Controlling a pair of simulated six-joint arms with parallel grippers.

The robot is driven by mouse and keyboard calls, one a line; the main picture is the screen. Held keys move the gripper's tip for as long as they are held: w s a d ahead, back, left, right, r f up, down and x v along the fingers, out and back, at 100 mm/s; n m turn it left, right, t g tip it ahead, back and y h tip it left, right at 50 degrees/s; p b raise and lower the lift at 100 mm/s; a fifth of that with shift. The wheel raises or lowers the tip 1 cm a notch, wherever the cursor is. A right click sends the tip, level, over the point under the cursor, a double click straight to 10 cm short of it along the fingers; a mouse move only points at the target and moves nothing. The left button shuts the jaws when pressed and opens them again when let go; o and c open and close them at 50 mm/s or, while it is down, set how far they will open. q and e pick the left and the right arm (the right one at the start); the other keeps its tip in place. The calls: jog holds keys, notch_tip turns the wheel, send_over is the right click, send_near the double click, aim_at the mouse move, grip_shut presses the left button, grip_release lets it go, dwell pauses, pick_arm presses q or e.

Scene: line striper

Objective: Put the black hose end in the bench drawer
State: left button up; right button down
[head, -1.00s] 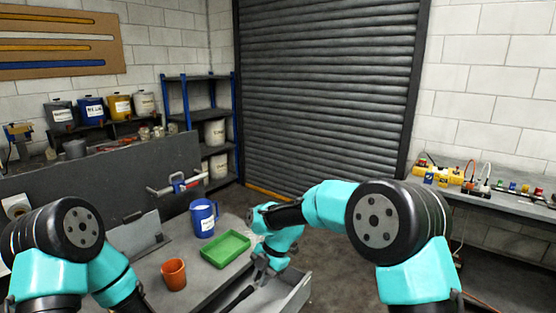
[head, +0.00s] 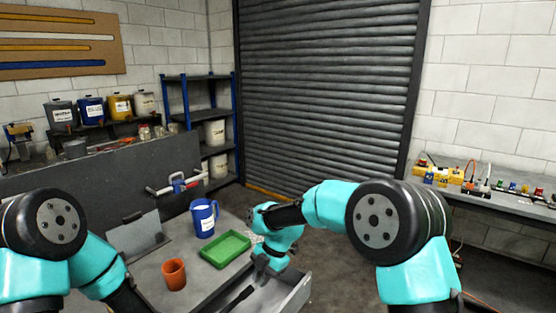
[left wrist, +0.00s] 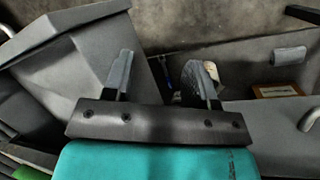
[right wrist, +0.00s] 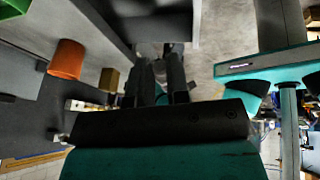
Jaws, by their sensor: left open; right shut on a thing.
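My right gripper (head: 262,276) points down at the far end of the open bench drawer (head: 294,293). It is shut, and a short black piece, the black hose end (head: 241,296), stretches from beside its fingers towards the lower left, over the drawer side near the bench edge. The dark fingers hide most of the grip; the right wrist view (right wrist: 166,75) shows them close together. My left gripper is outside the head view. In the left wrist view (left wrist: 163,78) its fingers are wide apart, with nothing seen held between them.
On the bench (head: 205,288) stand an orange cup (head: 174,274), a green tray (head: 226,249) and a blue jug (head: 204,218), left of my right gripper. A roller shutter (head: 325,100) closes the back. Floor is free right of the drawer.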

pick_arm(q)
notch_tip(320, 180, up, 6)
jog(key=w+y, duration=0.1)
jog(key=w, duration=0.2)
jog(key=shift+a+r+m, duration=0.2)
jog(key=shift+r+m, duration=0.05)
jog(key=shift+m, duration=0.05)
jog(key=shift+s, duration=0.1)
jog(key=shift+s+d+f+h, duration=0.6)
jog(key=shift+s+f, duration=1.4)
jog(key=shift+f, duration=3.15)
jog(key=w+r+m+t+y, duration=0.1)
jog(key=w+r, duration=0.3)
jog(key=r, duration=0.5)
jog(key=w+r+m+y, duration=0.1)
jog(key=w+r, duration=0.3)
jog(key=r, duration=0.5)
jog(key=w+d+r+m+t, duration=0.4)
jog(key=w+d+r, duration=0.3)
jog(key=d+r, duration=0.4)
jog(key=shift+d+r+m+t+h, duration=0.4)
jog(key=shift+r+m, duration=0.1)
jog(key=shift+r, duration=0.1)
jog(key=shift+a, duration=0.1)
